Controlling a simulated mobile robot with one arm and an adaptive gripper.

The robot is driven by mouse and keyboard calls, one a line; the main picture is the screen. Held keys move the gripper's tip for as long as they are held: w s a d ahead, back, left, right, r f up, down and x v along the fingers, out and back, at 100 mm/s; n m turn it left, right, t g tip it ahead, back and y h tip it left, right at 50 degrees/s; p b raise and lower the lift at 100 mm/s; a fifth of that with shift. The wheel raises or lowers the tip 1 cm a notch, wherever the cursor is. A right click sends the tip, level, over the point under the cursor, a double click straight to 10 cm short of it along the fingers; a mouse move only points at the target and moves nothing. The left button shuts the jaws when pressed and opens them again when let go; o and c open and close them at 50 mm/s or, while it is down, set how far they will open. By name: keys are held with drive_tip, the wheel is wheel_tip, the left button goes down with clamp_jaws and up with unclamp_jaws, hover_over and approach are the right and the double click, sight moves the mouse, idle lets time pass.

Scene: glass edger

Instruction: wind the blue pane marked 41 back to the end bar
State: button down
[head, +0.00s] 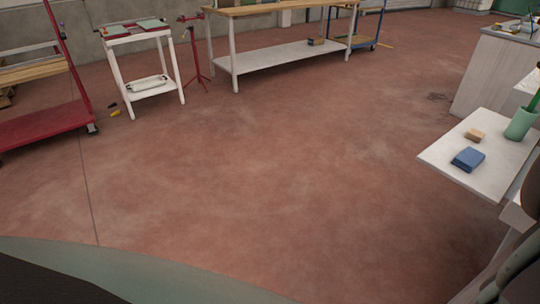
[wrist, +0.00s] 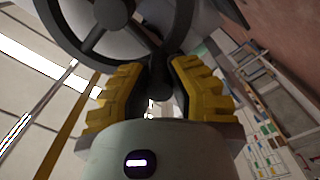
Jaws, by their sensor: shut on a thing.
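My gripper (wrist: 164,74) shows in the wrist view, its two yellow ribbed fingers closed on the dark handle of a handwheel (wrist: 95,39). The wheel has a dark rim and spokes and fills the upper middle of that view. Most of the handle is hidden between the fingers. The blue pane marked 41 and the end bar cannot be made out in either view. My gripper does not show in the head view.
The head view shows open reddish floor. A white side shelf (head: 435,155) at right holds a blue block (head: 468,159), a tan block (head: 474,134) and a green cup (head: 520,124). A red cart (head: 45,127), a white stand (head: 121,72) and a long bench (head: 270,58) stand farther back.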

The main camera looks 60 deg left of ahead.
drive_tip(key=shift+a+f, duration=0.15)
drive_tip(key=shift+f, duration=0.05)
drive_tip(key=f+n+b, duration=0.1)
drive_tip(key=n+b, duration=0.2)
drive_tip(key=b, duration=0.2)
drive_tip(key=d+f+n+b, duration=0.1)
drive_tip(key=f+n+b, duration=0.1)
drive_tip(key=b, duration=0.3)
drive_tip(key=f+n+b, duration=0.1)
drive_tip(key=n+b, duration=0.2)
drive_tip(key=b, duration=0.2)
drive_tip(key=shift+w+d+f+n, duration=0.1)
drive_tip(key=shift+d+f+n, duration=0.05)
drive_tip(key=shift+f+n, duration=0.2)
drive_tip(key=shift+r, duration=0.1)
drive_tip(key=shift+d, duration=0.1)
drive_tip(key=c, duration=0.8)
unclamp_jaws()
drive_tip(key=shift+c, duration=0.2)
